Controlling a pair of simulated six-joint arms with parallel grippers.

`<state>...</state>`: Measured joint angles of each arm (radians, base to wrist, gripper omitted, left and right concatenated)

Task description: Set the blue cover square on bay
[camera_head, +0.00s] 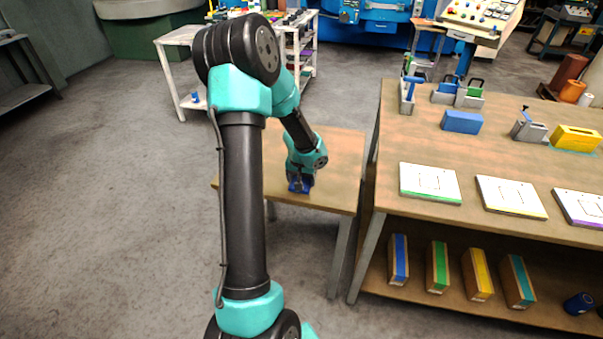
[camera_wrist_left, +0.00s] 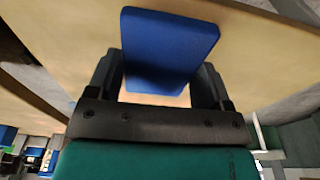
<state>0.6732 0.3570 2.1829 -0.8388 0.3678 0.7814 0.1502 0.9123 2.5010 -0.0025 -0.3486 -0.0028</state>
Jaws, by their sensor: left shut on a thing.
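My left gripper (camera_head: 300,186) is low over the small wooden side table (camera_head: 325,190). It is shut on a blue block-like piece, which I take to be the blue cover (camera_wrist_left: 170,45). In the left wrist view the piece sits between the two dark fingers (camera_wrist_left: 165,92), its flat blue face showing beyond them. In the head view the gripper mostly hides it, and I cannot tell whether it touches the tabletop. Another blue block (camera_head: 461,122) lies on the large workbench (camera_head: 400,150). My right gripper is not in view.
The workbench also holds grey blocks with handles (camera_head: 470,97), a yellow block (camera_head: 575,139) and pale plates (camera_head: 430,183). Several coloured boxes (camera_head: 437,267) stand on its lower shelf. A white cart (camera_head: 180,60) stands behind the side table. The side table looks otherwise clear.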

